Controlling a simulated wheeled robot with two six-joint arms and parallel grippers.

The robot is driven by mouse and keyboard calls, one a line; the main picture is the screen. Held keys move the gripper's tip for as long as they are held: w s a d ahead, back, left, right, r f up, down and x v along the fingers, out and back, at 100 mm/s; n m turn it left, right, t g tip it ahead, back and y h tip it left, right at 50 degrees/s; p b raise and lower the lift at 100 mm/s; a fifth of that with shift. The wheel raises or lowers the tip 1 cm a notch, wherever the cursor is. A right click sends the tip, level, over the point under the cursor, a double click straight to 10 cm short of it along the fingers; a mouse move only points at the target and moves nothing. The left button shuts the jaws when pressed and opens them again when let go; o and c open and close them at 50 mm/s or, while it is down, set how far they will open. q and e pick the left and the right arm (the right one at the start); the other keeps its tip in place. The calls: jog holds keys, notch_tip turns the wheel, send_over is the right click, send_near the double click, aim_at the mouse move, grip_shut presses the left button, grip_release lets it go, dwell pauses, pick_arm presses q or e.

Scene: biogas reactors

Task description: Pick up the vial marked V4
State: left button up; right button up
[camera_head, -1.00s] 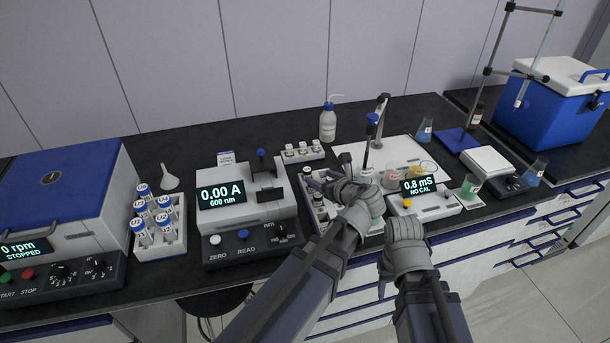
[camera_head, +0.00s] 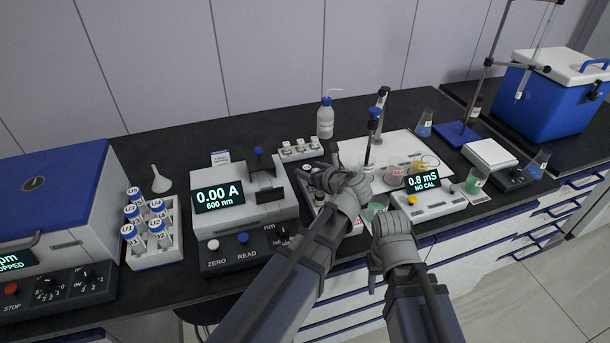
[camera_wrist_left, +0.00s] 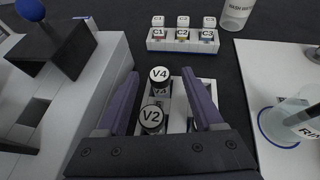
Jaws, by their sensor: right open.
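The vial marked V4 (camera_wrist_left: 160,76) has a white cap with a dark rim and stands upright in a small white rack (camera_wrist_left: 211,86). The vial marked V2 (camera_wrist_left: 152,117) stands just nearer to the wrist camera. My left gripper (camera_wrist_left: 160,72) is open, with one finger on each side of these vials; I cannot tell whether either finger touches V4. In the head view, my left gripper (camera_head: 318,180) is over the rack and hides most of the vials. My right gripper (camera_head: 375,278) is open and empty at the bench's front edge, to the right.
The spectrophotometer (camera_head: 235,214) stands close on the left of the rack. Behind is a holder with cuvettes C1 to C3 (camera_head: 300,150) and a wash bottle (camera_head: 326,120). The conductivity meter (camera_head: 435,203) and beakers are on the right. A rack of U tubes (camera_head: 172,250) stands further left.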

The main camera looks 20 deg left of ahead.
pick_arm(q)
grip_shut()
dwell(0.3)
jog(key=shift+r, duration=0.1)
notch_tip(320, 180, up, 10)
jog(key=p, duration=1)
